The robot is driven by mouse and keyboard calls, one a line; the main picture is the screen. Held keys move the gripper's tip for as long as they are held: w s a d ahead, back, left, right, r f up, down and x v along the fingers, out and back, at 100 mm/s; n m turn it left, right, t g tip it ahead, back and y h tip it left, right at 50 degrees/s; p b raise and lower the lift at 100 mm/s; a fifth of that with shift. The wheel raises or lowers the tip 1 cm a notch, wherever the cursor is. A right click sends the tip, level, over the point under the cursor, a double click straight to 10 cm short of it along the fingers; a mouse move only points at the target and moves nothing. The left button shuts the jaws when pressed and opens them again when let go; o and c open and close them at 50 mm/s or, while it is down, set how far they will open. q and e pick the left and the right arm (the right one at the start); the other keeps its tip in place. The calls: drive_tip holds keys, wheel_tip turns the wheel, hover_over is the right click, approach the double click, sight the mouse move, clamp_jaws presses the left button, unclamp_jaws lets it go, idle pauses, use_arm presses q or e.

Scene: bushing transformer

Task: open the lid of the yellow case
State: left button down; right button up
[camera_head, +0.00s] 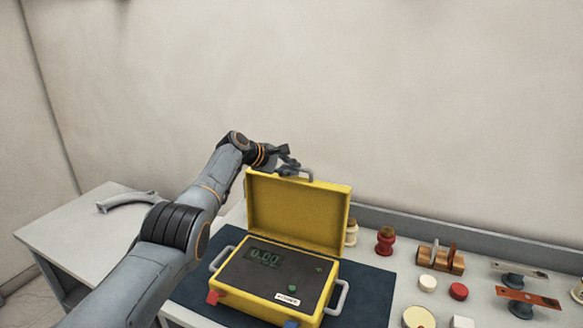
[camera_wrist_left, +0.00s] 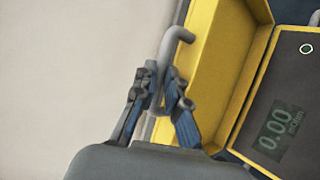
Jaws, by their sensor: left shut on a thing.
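The yellow case (camera_head: 231,283) stands on a dark blue mat (camera_head: 362,290) on the bench. Its lid (camera_head: 298,216) is raised, roughly upright, and the dark panel inside shows a display reading 0.00. A grey handle (camera_head: 307,173) is on the lid's top edge. My left gripper (camera_head: 287,166) is at the left part of this handle, behind the lid's upper edge. In the left wrist view, the fingers (camera_wrist_left: 161,92) are shut around one leg of the grey handle (camera_wrist_left: 177,35), beside the yellow lid (camera_wrist_left: 205,70). My right gripper does not show.
To the right of the case stand a red bushing (camera_head: 385,240), a wooden holder (camera_head: 441,260), a red cap (camera_head: 459,291) and several other small parts. A grey curved handle (camera_head: 127,201) lies on the white table at the left. A wall rises behind the bench.

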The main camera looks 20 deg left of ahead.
use_arm(q)
drive_tip(key=shift+r, duration=0.35)
drive_tip(key=c, duration=1.4)
unclamp_jaws()
drive_tip(key=shift+c, duration=0.2)
drive_tip(key=shift+o, duration=0.4)
drive_tip(key=shift+s+f, duration=0.1)
drive_tip(key=shift+s+a, duration=0.25)
drive_tip(key=v, duration=1.1)
drive_tip(key=shift+s+d, duration=0.1)
drive_tip(key=shift+s, duration=0.05)
